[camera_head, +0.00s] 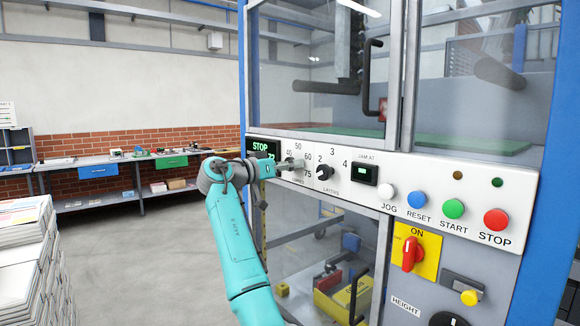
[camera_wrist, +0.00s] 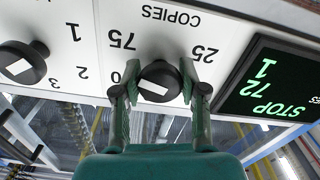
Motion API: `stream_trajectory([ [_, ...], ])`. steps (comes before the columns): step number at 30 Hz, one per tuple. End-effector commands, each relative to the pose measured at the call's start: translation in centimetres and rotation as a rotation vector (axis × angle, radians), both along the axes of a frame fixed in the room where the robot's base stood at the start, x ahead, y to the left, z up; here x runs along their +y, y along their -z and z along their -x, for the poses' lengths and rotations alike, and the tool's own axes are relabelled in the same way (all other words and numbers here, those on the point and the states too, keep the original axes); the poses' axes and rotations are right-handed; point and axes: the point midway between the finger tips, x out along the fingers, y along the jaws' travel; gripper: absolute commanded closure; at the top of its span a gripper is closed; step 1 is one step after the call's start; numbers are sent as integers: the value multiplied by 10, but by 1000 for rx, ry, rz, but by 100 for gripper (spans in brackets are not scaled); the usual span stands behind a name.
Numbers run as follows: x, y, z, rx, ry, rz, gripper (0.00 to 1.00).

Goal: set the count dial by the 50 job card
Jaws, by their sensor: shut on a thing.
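The count dial (camera_wrist: 160,82) is a black knob with a white mark, under the word COPIES in the upside-down wrist view. The numbers 75 and 25 show beside it; others are hidden behind the fingers. My gripper (camera_wrist: 158,90) is shut on the knob, one finger on each side. I cannot tell which number the white mark points at. In the head view my gripper (camera_head: 291,165) is at the panel, covering most of the dial; 40, 50, 60 and 75 show around it. I cannot make out the 50 job card.
The layers knob (camera_head: 324,173) is just right of my gripper. The display (camera_wrist: 272,85) reads STOP and what looks like 72. Jog, reset, start and stop buttons (camera_head: 496,220) and a red switch (camera_head: 409,254) are farther right. Paper stacks (camera_head: 25,262) stand at left.

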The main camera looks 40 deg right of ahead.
Motion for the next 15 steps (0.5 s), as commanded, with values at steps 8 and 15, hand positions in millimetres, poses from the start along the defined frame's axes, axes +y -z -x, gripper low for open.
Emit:
stream_trajectory([
  [8, 0, 0, 0, 260, -1, 9, 93],
  [15, 0, 0, 1, 489, -1, 16, 93],
])
